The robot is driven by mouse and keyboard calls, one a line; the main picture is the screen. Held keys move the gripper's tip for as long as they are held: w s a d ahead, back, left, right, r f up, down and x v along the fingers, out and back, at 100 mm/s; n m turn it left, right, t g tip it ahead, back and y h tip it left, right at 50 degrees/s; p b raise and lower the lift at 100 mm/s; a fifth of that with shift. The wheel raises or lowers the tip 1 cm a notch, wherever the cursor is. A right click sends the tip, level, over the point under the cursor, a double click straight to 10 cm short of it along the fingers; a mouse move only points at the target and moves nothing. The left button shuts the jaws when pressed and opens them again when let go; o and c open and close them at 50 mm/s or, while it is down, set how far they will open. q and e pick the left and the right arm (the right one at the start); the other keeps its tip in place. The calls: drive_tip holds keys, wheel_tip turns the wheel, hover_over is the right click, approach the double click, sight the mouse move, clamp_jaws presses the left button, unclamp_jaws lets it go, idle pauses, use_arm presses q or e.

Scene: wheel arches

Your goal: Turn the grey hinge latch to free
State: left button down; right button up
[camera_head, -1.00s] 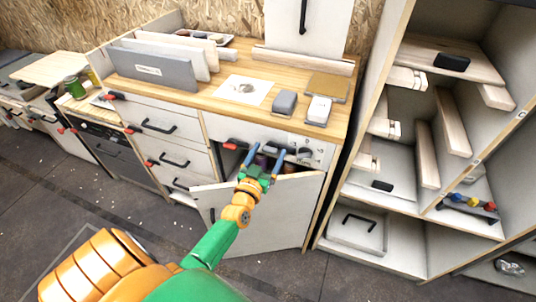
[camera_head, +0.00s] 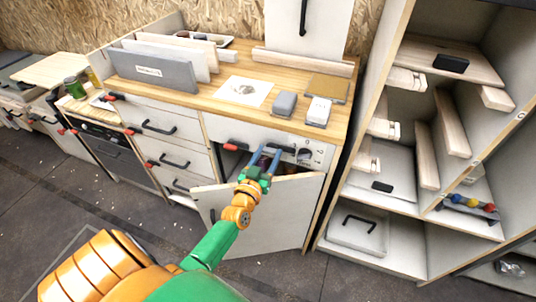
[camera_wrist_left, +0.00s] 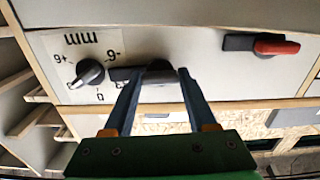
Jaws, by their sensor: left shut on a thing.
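The grey hinge latch (camera_wrist_left: 160,74) is on the front panel under the worktop, with its dark base beside a numbered dial (camera_wrist_left: 90,72) in the left wrist view. My left gripper (camera_wrist_left: 160,72) has its blue fingers on either side of the latch's grey handle and is shut on it. In the head view the left gripper (camera_head: 267,152) reaches the panel above an open cabinet door, and its fingers largely hide the latch. The handle lies roughly along the panel; its exact angle is hard to tell. My right gripper is not in view.
A red-handled latch (camera_wrist_left: 275,47) sits on the same panel, also seen in the head view (camera_head: 236,147). The cabinet door (camera_head: 275,215) hangs open below my left gripper. Open shelving (camera_head: 415,150) stands to the right. Grey blocks (camera_head: 284,103) lie on the worktop.

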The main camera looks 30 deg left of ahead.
use_arm(q)
drive_tip(key=n, duration=0.3)
drive_tip(key=shift+n, duration=0.4)
drive_tip(key=n, duration=0.4)
drive_tip(key=shift+f+n+b, duration=0.1)
drive_tip(key=shift+n+b, duration=0.9)
drive_tip(key=shift+n, duration=3.7)
drive_tip(key=shift+c, duration=1)
unclamp_jaws()
drive_tip(key=shift+s, duration=0.1)
drive_tip(key=v, duration=0.7)
